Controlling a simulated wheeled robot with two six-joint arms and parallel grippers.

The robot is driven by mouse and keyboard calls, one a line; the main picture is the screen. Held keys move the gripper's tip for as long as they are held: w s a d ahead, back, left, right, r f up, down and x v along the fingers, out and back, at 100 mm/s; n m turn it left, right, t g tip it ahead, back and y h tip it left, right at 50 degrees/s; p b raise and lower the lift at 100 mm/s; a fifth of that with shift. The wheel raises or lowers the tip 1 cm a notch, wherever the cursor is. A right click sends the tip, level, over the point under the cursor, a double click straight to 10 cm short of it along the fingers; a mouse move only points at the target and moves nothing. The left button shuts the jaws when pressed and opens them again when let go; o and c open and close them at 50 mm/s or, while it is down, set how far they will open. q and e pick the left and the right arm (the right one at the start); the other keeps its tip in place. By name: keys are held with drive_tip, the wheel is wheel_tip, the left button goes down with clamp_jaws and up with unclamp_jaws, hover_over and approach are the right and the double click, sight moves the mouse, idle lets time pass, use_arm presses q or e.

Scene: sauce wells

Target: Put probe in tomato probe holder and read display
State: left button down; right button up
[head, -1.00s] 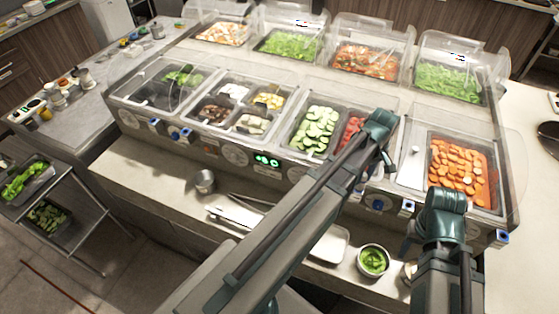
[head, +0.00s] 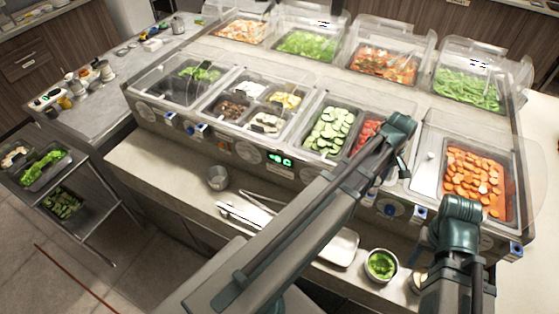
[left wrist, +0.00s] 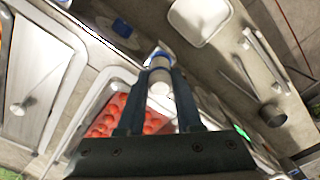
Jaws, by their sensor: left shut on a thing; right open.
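My left gripper (left wrist: 160,82) is shut on a white cylindrical piece (left wrist: 160,74), apparently the probe. A white and blue holder (left wrist: 159,55) on the counter's front panel is right at its far end; I cannot tell whether the probe is seated in it. In the head view my left forearm covers most of that gripper. Red tomatoes (head: 368,134) lie in a pan behind the arm, and also show in the left wrist view (left wrist: 106,118). The green lit display (head: 279,160) is on the front panel, its digits too small to read surely. My right gripper is hidden.
Other blue and white holders (head: 418,212) line the front panel. Tongs (head: 245,217), a metal cup (head: 217,178), a white tray (head: 340,248) and a bowl of green food (head: 380,265) stand on the front ledge. Clear guards (head: 515,150) rise around the pans.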

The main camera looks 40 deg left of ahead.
use_arm(q)
drive_tip(key=shift+r+p, duration=3.8)
drive_tip(key=shift+r, duration=0.05)
drive_tip(key=shift+f, duration=0.15)
